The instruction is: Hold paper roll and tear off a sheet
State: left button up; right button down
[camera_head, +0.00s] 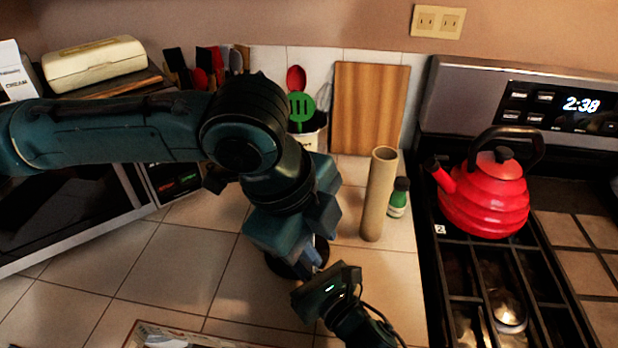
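A tall tan cardboard-like tube (378,193), hollow at the top, stands upright on the tiled counter right of centre. It may be the paper roll; no loose sheet shows on it. My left gripper (300,238) points down to the left of the tube, apart from it in the picture. Its fingers are mostly hidden by its own body, so its opening does not show. A dark round base (284,264) shows partly beneath it. My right gripper (328,293) is lower, in front of the left one, at bottom centre. Its fingers are not clear.
A cutting board (368,108) and a utensil crock (309,140) are behind. A red kettle (484,194) sits on the stove at right. A toaster oven (80,215) is at left. Front-left counter is mostly clear.

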pick_arm(q)
jog(key=w+r+m+y, duration=0.1)
jog(key=w, duration=0.1)
jog(key=w+r+m+y, duration=0.1)
jog(key=w+y, duration=0.1)
jog(key=w+r+m+y, duration=0.1)
jog(key=w+r+m, duration=0.1)
jog(key=shift+a+r, duration=0.1)
jog(key=shift+a, duration=0.15)
notch_tip(320, 180, down, 7)
jog(key=shift+w+a, duration=0.3)
jog(key=shift+w, duration=0.1)
jog(key=shift+r, duration=0.1)
grip_shut()
jog(key=shift+d, duration=0.1)
dwell(1.2)
jog(key=shift+s+d, duration=0.55)
jog(key=shift+s, duration=0.3)
jog(key=shift+s+d, duration=0.5)
jog(key=shift+s, duration=0.35)
jog(key=shift+r, duration=0.1)
jog(key=shift+s+d+r, duration=0.45)
jog(key=shift+s+r, duration=0.15)
jog(key=shift+r, duration=0.1)
jog(key=shift+s+d+r, duration=0.4)
jog(key=shift+s+r, duration=0.2)
jog(key=shift+r, duration=0.1)
